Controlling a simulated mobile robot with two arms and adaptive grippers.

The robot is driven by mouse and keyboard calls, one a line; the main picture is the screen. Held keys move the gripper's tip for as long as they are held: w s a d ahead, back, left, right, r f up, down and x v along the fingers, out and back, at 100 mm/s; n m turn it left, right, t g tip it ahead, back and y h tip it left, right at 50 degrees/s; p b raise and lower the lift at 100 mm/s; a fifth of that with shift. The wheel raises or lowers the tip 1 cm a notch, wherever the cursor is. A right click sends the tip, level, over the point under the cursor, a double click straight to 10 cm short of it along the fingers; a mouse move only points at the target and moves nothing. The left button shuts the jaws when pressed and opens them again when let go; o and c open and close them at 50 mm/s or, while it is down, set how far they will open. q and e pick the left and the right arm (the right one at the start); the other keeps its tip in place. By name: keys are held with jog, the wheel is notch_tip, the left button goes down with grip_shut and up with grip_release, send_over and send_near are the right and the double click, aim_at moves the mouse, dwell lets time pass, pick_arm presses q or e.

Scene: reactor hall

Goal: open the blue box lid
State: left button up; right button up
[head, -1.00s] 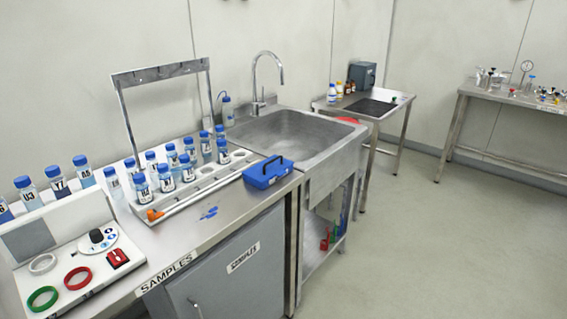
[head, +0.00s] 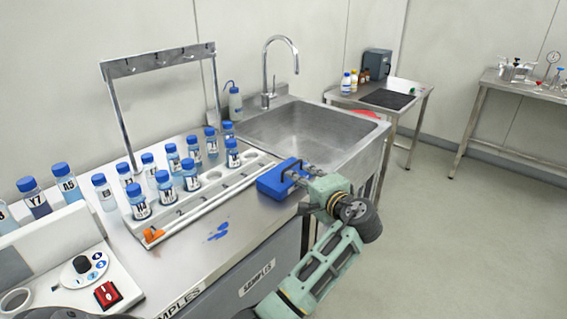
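The blue box (head: 274,182) sits on the steel counter, right of the sample rack and near the sink. Its lid looks shut. Whether the fingers are open or closed on the handle is too small to tell. My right gripper is not in view.
A white rack (head: 207,192) with several blue-capped bottles stands left of the box. Blue marks (head: 218,232) lie on the counter in front. The sink (head: 312,135) is behind the box. A control panel (head: 82,275) is at the lower left.

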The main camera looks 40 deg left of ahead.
aim_at(290, 167)
pick_arm(q)
jog(key=shift+w+a+r, duration=0.2)
jog(key=shift+a, duration=0.3)
jog(key=shift+w+a, duration=0.15)
jog(key=shift+a, duration=0.15)
jog(key=p+x, duration=0.1)
jog(key=x, duration=0.3)
jog(key=shift+w+a, duration=0.2)
jog(key=shift+a, duration=0.1)
jog(key=shift+w+a+f, duration=0.15)
jog(key=shift+w+a, duration=0.05)
jog(key=shift+a, duration=0.2)
grip_shut()
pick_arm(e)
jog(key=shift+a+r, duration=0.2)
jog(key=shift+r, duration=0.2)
pick_arm(q)
jog(key=shift+f, duration=0.1)
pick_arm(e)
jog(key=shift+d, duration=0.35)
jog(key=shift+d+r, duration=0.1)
